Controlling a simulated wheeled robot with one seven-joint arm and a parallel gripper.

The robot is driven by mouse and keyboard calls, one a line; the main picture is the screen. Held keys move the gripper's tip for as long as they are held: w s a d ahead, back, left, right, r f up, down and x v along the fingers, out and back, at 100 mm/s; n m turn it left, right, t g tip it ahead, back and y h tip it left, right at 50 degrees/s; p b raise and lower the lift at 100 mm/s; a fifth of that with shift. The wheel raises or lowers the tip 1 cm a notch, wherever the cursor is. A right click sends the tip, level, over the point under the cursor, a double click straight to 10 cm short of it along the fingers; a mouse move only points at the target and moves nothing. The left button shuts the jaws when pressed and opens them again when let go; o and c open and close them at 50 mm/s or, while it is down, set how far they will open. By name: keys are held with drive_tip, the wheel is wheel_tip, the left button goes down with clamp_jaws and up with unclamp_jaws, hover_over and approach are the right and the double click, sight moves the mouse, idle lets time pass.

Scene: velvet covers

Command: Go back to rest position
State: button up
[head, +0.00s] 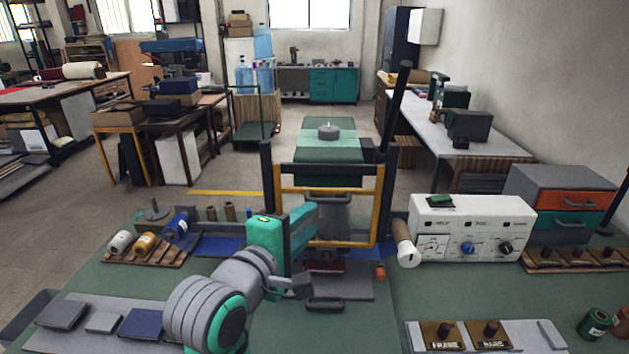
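My grey and teal arm rises from the bottom of the head view and bends over the work table. Its end, my gripper (303,287), looks like the small grey part pointing right, low over the table in front of the press frame. The fingers are too small and partly hidden to tell whether they are open or shut. A dark oval handle (325,305) lies just to its right, on or at the edge of a grey plate (347,286). I cannot tell whether the gripper touches either. A dark red piece (324,267) sits under the press, partly hidden.
The press frame (380,205) with yellow bars stands close beyond my arm. A white control box (472,228) is right of it. Thread spools (145,243) on a rack and dark covers (62,314) lie left. Stamps (492,333) sit front right. Green table (430,292) is partly bare.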

drive_tip(key=s+d+f+m+y, duration=0.1)
drive_tip(key=s+f+y, duration=0.15)
drive_tip(key=f, duration=0.85)
drive_tip(key=s+f+m+t+y, duration=0.1)
drive_tip(key=s+f, duration=0.3)
drive_tip(key=f, duration=0.6)
drive_tip(key=s+d+f+m+y, duration=0.1)
drive_tip(key=s+f+y, duration=0.15)
drive_tip(key=f, duration=0.85)
drive_tip(key=s+f+m, duration=0.4)
drive_tip(key=s+f, duration=0.3)
drive_tip(key=s, duration=0.7)
drive_tip(key=s+d+m, duration=0.2)
drive_tip(key=s+m, duration=0.5)
drive_tip(key=s, duration=0.8)
drive_tip(key=shift+s+r, duration=0.2)
drive_tip(key=shift+s, duration=0.2)
